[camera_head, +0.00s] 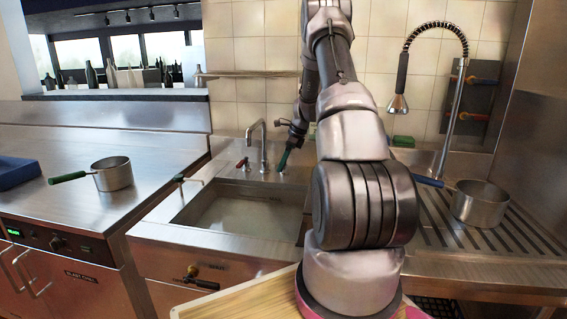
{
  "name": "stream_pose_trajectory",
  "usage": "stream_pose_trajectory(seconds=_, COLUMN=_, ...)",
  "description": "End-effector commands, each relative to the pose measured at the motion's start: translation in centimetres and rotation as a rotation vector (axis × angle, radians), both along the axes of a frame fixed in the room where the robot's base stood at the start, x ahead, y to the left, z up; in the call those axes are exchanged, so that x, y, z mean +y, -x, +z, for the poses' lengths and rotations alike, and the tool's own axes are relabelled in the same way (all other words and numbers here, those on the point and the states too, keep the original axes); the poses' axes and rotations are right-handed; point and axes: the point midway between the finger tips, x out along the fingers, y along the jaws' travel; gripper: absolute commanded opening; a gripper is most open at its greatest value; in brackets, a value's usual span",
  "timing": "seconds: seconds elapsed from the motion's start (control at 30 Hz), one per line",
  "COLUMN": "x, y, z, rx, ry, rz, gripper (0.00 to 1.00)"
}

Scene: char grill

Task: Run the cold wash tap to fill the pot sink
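The pot sink (190,232) is a steel basin in the middle left. Its floor looks pale and cloudy; I cannot tell whether water stands in it. A curved steel spout (262,140) rises behind it, and no stream shows below its end. A red-handled tap (243,163) stands left of the spout. A dark green lever (287,158) stands right of the spout, tilted. My gripper (291,136) is small and dark at the lever's upper end. It appears to touch or nearly touch it. My arm hides part of the sink's right side, and the fingers are not clear.
A green-handled pot (113,175) sits on the left counter. A blue-handled pot (480,205) sits on the ribbed drainboard (445,235) at right. A spring-hose sprayer (398,104) hangs behind it. A panel (472,100) with blue and red levers is on the wall.

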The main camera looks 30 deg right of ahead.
Motion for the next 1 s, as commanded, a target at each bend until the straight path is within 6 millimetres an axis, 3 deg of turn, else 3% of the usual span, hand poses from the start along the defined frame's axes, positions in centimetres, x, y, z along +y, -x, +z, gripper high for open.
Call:
stream_pose_trajectory(seconds=0.17, x=-0.7, y=0.4, z=2.0, rx=-0.003, ry=0.002, rz=-0.002, gripper=1.0)
stream_pose_trajectory(seconds=0.53, x=-2.7, y=2.1, z=8.5, rx=-0.004, ry=0.002, rz=-0.002, gripper=1.0)
stream_pose_trajectory(seconds=0.7, x=-3.1, y=2.5, z=9.7, rx=-0.001, ry=0.001, rz=0.0, gripper=1.0)
stream_pose_trajectory(seconds=1.0, x=-3.2, y=2.5, z=9.9, rx=-0.001, ry=0.0, rz=0.0, gripper=1.0)
